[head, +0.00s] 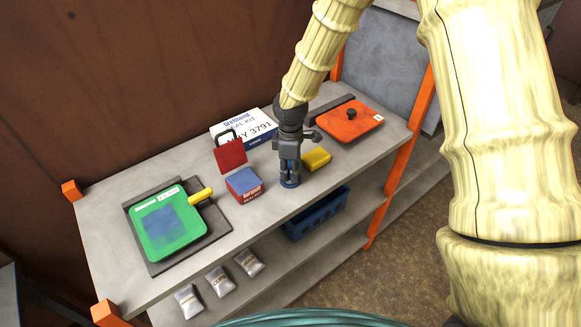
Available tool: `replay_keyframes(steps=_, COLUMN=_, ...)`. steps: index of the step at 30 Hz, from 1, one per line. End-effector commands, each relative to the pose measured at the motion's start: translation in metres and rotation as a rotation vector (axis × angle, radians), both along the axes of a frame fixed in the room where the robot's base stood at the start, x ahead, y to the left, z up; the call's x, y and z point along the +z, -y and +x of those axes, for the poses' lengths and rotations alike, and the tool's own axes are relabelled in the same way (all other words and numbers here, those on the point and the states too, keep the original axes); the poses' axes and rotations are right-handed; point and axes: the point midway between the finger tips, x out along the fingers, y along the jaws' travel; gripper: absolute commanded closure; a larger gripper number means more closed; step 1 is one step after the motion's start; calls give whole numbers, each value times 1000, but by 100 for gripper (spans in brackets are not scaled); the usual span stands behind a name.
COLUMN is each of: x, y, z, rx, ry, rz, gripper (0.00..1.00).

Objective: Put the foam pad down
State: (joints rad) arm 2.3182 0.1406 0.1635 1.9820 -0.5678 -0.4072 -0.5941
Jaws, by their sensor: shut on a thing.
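My gripper (289,172) points down over the front part of the upper shelf, right of the middle. It is shut on a small blue thing, which I take to be the foam pad (289,182). Its lower end shows as a round blue edge below the fingertips, and the fingers hide most of it. I cannot tell whether it touches the shelf. A yellow block (317,159) lies just right of my gripper. A red box with a blue top (244,185) stands to its left.
A green plate (180,236) with a yellow handle lies on a dark base at left. An orange plate (340,122) with a black knob is at right. Behind are a white labelled box (255,128) and a red flap (230,156). Below are a blue crate (318,217) and silver packets (220,282).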

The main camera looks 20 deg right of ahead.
Motion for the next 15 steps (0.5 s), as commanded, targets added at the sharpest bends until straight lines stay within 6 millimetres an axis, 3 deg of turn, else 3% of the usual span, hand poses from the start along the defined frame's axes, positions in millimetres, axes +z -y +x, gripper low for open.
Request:
replay_keyframes(steps=8, x=-3, y=0, z=0, rx=0, ry=0, rz=0, gripper=92)
replay_keyframes(steps=9, x=-2, y=0, z=0, rx=0, ry=0, rz=0, gripper=61)
replay_keyframes(steps=12, x=-2, y=0, z=0, rx=0, ry=0, rz=0, gripper=45)
replay_keyframes(steps=15, x=-2, y=0, z=0, rx=0, ry=0, rz=0, gripper=45)
